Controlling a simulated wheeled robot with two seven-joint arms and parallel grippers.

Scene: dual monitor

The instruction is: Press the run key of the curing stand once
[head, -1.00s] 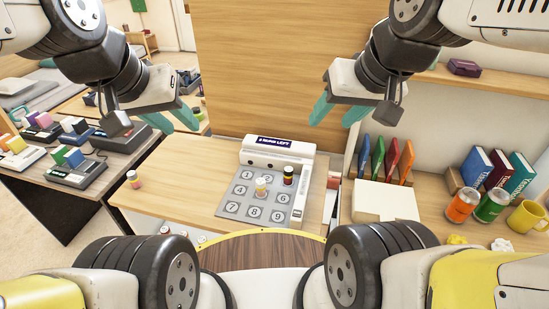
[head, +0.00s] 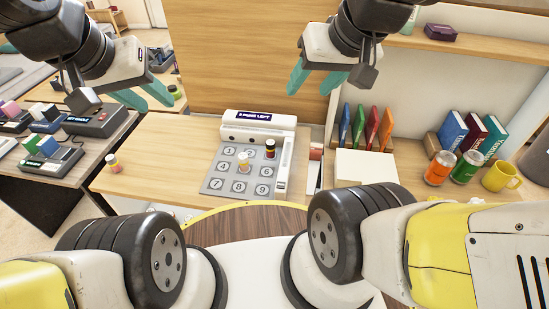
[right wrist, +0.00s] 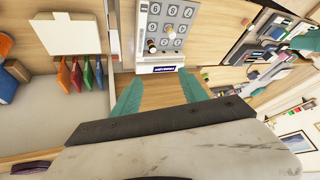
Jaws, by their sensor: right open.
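A white stand (head: 229,129) with a lit display, whose text seems to end in "LEFT", sits on the wooden table in the head view. A grey pad (head: 215,184) with numbered squares lies before it. I cannot make out which part is the run key, and no label names the curing stand. The display (right wrist: 163,70) also shows in the right wrist view. My left gripper (head: 157,105) is open and empty, up and left of the stand. My right gripper (head: 307,93) is open and empty, up and right of it. Its fingers also frame the right wrist view (right wrist: 162,98).
A dark-capped bottle (head: 270,148) and a pale bottle (head: 243,163) stand on the pad. Another bottle (head: 113,163) stands at the table's left. A dark device with a red button (head: 98,119) is on the left table. Books, cans and a yellow mug (head: 499,177) are at right.

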